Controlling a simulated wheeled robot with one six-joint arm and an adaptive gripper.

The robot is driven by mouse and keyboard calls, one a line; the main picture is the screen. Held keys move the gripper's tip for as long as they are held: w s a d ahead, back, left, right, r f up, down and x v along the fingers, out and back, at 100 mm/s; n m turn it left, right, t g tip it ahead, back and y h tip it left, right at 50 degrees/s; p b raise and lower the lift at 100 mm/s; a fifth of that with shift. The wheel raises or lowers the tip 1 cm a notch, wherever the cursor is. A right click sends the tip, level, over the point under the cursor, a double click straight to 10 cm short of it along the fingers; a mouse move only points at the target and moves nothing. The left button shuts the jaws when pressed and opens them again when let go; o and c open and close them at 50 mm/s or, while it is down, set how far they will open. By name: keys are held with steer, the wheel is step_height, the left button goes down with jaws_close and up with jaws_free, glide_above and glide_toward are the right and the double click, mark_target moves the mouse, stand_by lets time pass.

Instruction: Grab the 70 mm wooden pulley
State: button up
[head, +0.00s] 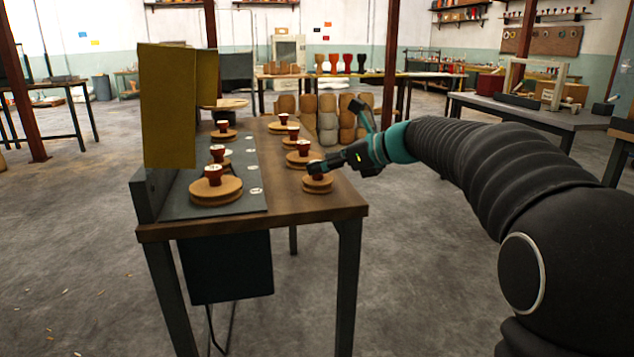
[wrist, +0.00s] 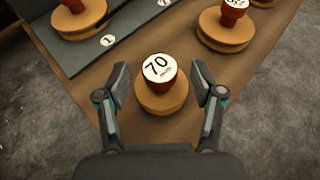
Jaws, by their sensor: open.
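The 70 mm wooden pulley (wrist: 163,98) is a round tan disc with a dark red knob on top, labelled "70" in the wrist view. It stands near the front corner of the wooden bench; in the head view the pulley (head: 318,187) is partly hidden by my gripper (head: 330,166). In the wrist view my gripper (wrist: 161,85) is open, with one finger on each side of the pulley and a gap to each. The knob sits between the fingers in the picture. Contact with the pulley is not visible.
Another pulley (wrist: 224,32) stands behind to the right. One more pulley (wrist: 80,18) sits on the dark grey board (wrist: 122,33), beside a "1" mark. Several more line the bench (head: 290,203). A yellow upright panel (head: 168,105) stands at the bench's left side.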

steer(key=shift+x, duration=1.1)
steer(key=c, duration=1.3)
steer(key=shift+o, duration=0.2)
